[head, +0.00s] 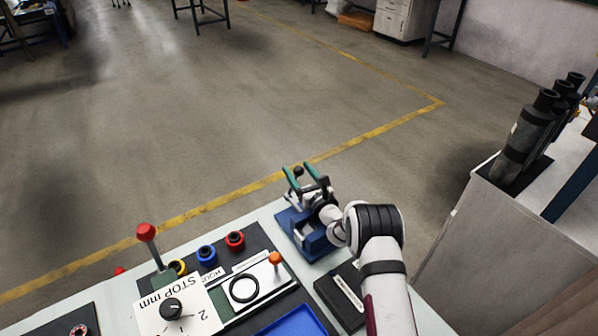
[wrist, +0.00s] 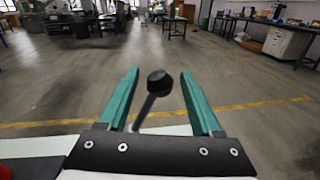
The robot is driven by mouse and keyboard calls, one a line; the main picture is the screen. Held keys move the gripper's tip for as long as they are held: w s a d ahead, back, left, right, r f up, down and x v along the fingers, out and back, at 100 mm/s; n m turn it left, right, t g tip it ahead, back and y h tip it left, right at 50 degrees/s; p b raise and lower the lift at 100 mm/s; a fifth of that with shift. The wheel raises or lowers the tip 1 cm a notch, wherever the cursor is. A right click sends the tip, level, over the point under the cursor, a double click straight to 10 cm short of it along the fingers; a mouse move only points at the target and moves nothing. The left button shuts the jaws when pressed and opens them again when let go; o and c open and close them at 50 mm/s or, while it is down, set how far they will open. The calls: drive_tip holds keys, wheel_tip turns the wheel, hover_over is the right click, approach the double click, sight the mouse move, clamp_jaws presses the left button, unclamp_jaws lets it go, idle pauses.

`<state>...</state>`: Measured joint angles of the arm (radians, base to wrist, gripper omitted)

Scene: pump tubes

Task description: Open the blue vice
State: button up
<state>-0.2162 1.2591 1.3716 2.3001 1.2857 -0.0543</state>
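The blue vice (head: 303,236) sits at the far edge of the pale bench, right of the control panels. Its lever with a round black knob (wrist: 160,82) rises in front of my gripper in the wrist view. My gripper (head: 304,171) is above the vice, with its two green fingers apart. In the wrist view the knob and lever stand between the green fingers (wrist: 158,80), with a gap visible on both sides. The fingers do not appear to touch the lever. My wrist hides part of the vice in the head view.
Left of the vice are a red-knobbed lever (head: 146,232), coloured rings (head: 207,255), an orange-knobbed clamp (head: 275,259) and a dial panel (head: 172,309). A blue tray (head: 290,322) lies at the front. Dark tubes (head: 527,130) stand on a cabinet at right. Beyond the bench is open floor.

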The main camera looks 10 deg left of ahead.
drive_tip(key=v, duration=1.5)
drive_tip(key=shift+s+d, duration=0.2)
drive_tip(key=shift+s, duration=0.15)
drive_tip(key=shift+a+m, duration=0.2)
drive_tip(key=shift+m, duration=0.1)
drive_tip(key=c, duration=0.3)
drive_tip(key=a+m, duration=0.1)
drive_tip(key=m, duration=0.3)
drive_tip(key=s+a+m, duration=0.1)
drive_tip(key=a+m, duration=0.1)
drive_tip(key=m, duration=0.2)
drive_tip(key=s+a+m, duration=0.1)
drive_tip(key=m, duration=0.4)
drive_tip(key=shift+a+r, duration=0.25)
clamp_jaws()
drive_tip(key=m, duration=0.1)
drive_tip(key=a+m, duration=0.1)
drive_tip(key=m, duration=0.1)
drive_tip(key=shift+s+y, duration=0.2)
drive_tip(key=shift+y, duration=0.1)
drive_tip(key=shift+w+a+m, duration=0.15)
drive_tip(key=shift+m, duration=0.25)
drive_tip(key=w+a, duration=0.3)
drive_tip(key=w, duration=0.7)
drive_tip(key=shift+w+a+f, duration=0.15)
drive_tip(key=shift+w+a, duration=0.15)
